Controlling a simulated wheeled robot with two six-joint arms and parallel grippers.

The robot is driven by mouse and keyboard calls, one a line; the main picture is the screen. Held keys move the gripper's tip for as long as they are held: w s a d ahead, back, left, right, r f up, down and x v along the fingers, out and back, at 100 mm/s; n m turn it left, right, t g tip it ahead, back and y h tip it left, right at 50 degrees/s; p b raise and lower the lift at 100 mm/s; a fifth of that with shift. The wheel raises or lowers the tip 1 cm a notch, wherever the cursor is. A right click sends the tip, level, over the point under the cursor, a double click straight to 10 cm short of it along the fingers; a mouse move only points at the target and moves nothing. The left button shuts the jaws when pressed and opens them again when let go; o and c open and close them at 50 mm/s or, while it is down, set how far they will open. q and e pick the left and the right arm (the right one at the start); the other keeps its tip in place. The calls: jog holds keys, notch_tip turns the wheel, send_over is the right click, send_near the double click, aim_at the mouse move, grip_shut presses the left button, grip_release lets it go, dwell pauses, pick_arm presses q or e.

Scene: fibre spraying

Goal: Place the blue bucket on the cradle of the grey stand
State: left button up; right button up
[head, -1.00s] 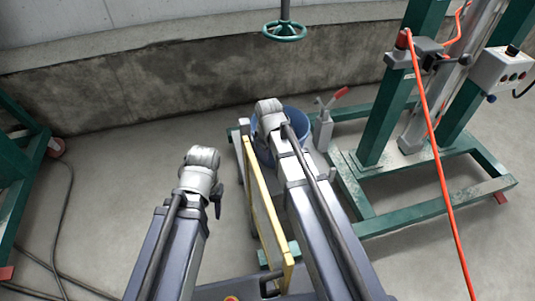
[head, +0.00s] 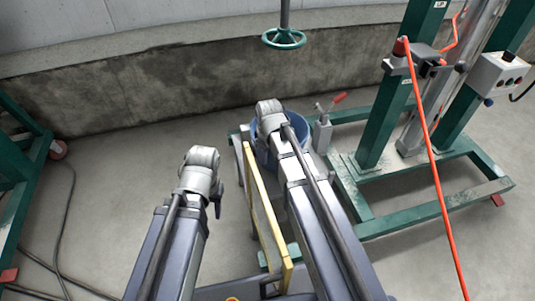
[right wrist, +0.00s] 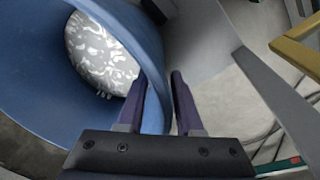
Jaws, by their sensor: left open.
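The blue bucket (head: 260,143) is mostly hidden behind my right arm in the head view. In the right wrist view the bucket (right wrist: 45,95) fills the left side, with a mottled white and grey bottom inside. My right gripper (right wrist: 159,75) has one finger inside and one outside the bucket wall and is closed on it. A grey post (head: 322,132) with a red-handled lever stands just right of the bucket. The cradle is not clearly visible, and I cannot tell whether the bucket touches it. My left gripper (head: 217,195) is open, apart from the bucket, and mostly hidden by its wrist.
A green steel frame (head: 372,228) with tall posts stands at the right, with an orange hose (head: 431,140) hanging in front. A green handwheel (head: 284,38) hangs near the back wall. Cables cross the left floor.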

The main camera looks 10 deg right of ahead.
notch_tip(320, 180, up, 10)
jog(key=s+p, duration=0.1)
jog(key=p, duration=0.8)
jog(key=shift+s, duration=0.3)
jog(key=shift+a, duration=0.1)
